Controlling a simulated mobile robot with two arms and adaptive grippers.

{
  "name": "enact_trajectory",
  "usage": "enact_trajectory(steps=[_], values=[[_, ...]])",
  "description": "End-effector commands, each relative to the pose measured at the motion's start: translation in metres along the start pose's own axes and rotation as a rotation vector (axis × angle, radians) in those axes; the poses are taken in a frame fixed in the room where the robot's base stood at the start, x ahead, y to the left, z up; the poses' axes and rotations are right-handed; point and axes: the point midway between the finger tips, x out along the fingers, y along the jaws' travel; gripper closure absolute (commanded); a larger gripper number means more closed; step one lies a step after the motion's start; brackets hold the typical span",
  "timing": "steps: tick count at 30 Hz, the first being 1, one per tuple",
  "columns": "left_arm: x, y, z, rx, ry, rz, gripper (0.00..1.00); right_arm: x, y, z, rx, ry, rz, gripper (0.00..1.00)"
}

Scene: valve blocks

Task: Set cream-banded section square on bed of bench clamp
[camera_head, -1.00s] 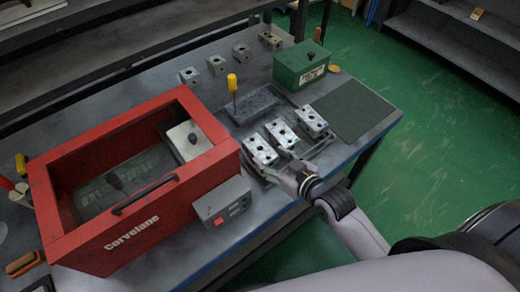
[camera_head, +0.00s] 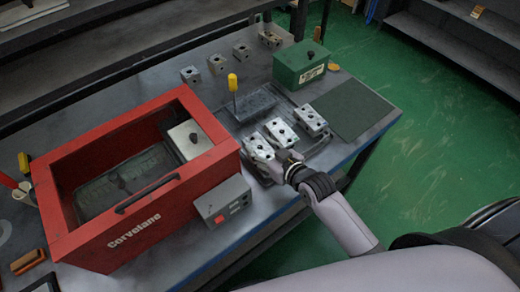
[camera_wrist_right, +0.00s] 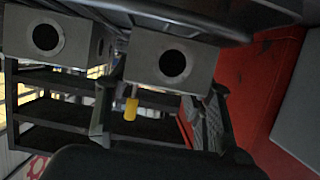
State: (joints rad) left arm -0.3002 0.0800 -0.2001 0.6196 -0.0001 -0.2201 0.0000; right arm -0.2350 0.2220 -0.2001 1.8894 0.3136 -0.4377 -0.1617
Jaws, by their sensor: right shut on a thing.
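Three pale metal valve blocks with dark holes stand in a row on a dark tray (camera_head: 322,146): a left one (camera_head: 259,147), a middle one (camera_head: 280,131) and a right one (camera_head: 311,119). My right gripper (camera_head: 279,160) is at the front end of the left block. In the right wrist view its fingers are shut on a grey block with a round dark hole (camera_wrist_right: 170,62), which appears to be the left one. A neighbouring block (camera_wrist_right: 47,37) is beside it, apart. I cannot make out a cream band or identify the bench clamp. My left gripper is not in view.
A red open-topped machine (camera_head: 130,225) with a grey control box (camera_head: 224,198) stands left of the blocks. A yellow-handled tool (camera_head: 233,83) stands behind them. A green box (camera_head: 300,65), small grey blocks (camera_head: 190,74) and a clear dark mat (camera_head: 351,108) lie farther back.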

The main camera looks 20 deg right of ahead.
Motion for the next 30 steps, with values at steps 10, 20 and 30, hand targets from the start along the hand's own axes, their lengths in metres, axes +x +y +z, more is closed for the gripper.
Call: enact_trajectory(steps=[10, 20, 30], values=[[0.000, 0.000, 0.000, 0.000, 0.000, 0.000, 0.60, 0.000, 0.000, 0.000, 0.000, -0.001, 0.000, 0.84], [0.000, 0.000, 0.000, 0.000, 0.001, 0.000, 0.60, 0.000, 0.000, -0.002, -0.001, 0.004, 0.001, 1.00], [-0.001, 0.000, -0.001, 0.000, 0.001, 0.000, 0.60, -0.006, 0.000, -0.017, 0.000, 0.007, 0.000, 1.00]])
